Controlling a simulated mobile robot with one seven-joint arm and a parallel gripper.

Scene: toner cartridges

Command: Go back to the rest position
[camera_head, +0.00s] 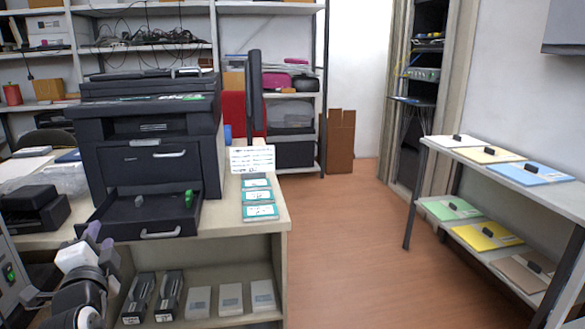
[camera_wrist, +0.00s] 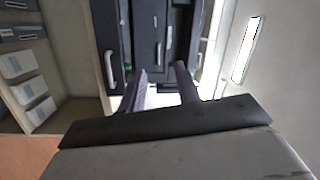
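My gripper (camera_head: 101,236) is at the lower left of the head view, in front of the desk and the printer's open drawer. In the wrist view its two fingers (camera_wrist: 161,72) stand apart with nothing between them. The black printer (camera_head: 150,155) stands on the desk with its lower drawer (camera_head: 160,218) pulled out. Green parts (camera_head: 188,197) show inside the drawer. In the wrist view the dark printer front (camera_wrist: 158,35) lies beyond the fingers, apart from them.
The desk (camera_head: 272,215) bears teal-labelled packs (camera_head: 258,197). Its lower shelf (camera_head: 200,320) holds two black cartridges (camera_head: 168,294) and pale boxes (camera_head: 231,297). A rack with coloured folders (camera_head: 545,174) stands at right. The floor (camera_head: 350,240) between is clear.

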